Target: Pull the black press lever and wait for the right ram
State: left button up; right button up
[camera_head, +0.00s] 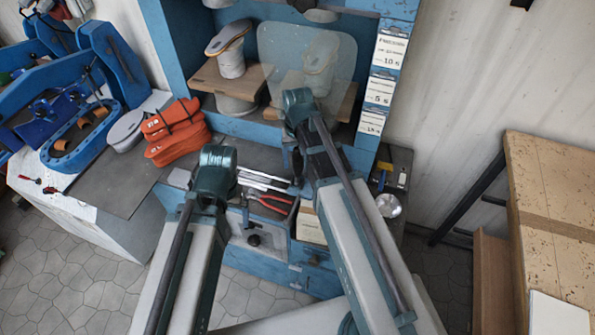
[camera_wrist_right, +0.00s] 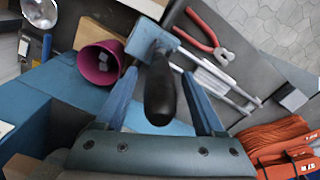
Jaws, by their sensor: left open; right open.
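The black lever (camera_wrist_right: 160,92) stands between the two blue fingers of my right gripper (camera_wrist_right: 161,105) in the right wrist view, with space on both sides. Its base is on a blue block. In the head view my right gripper (camera_head: 294,168) is low at the press front, and the lever is hidden there. The blue press (camera_head: 160,40) holds two lasts on wooden boards. The right last (camera_head: 320,62) is behind a clear shield (camera_head: 343,48). The right ram (camera_head: 321,14) shows at the top edge, above that last. My left gripper (camera_head: 213,180) is at the left, its fingers mostly hidden.
Red pliers (camera_head: 271,206) and silver rods (camera_head: 262,181) lie near the right gripper. A pink cup (camera_wrist_right: 99,62) is beside the lever. Orange bundles (camera_head: 175,130) lie on the left bench. A wooden worktop (camera_head: 555,190) stands at the right.

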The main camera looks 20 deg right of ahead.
notch_tip(320, 180, down, 2)
jog(key=shift+f+b, duration=0.1)
jog(key=shift+b, duration=0.5)
jog(key=shift+c, duration=0.2)
grip_shut()
dwell(0.8)
